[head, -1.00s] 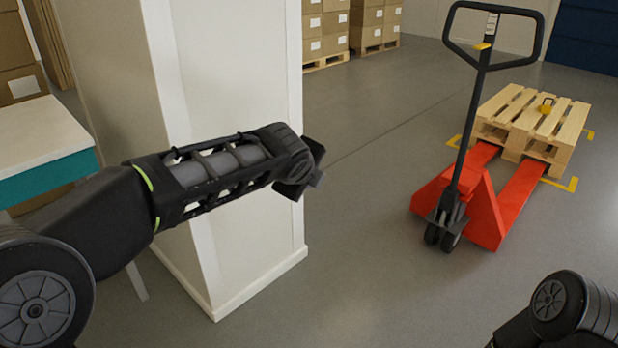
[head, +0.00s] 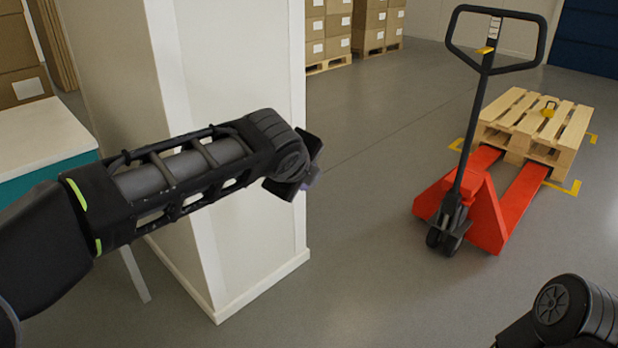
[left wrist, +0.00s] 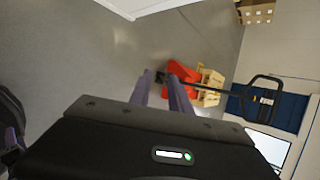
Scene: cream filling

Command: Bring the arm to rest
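My left arm comes in from the left in the head view, in front of a white pillar (head: 250,170). My left gripper (head: 312,178) is at the arm's end, mostly hidden behind the wrist, with a bit of purple finger showing. In the left wrist view its two purple fingers (left wrist: 162,74) stand apart with nothing between them, so it is open and empty. My right arm shows only as a dark joint at the lower right of the head view; its gripper is out of that picture.
A red pallet jack (head: 486,215) with a black handle carries a wooden pallet (head: 535,120) at the right. A white-topped table (head: 40,135) stands at the left. Stacked boxes (head: 372,22) are at the back. Grey floor (head: 370,200) is clear between pillar and jack.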

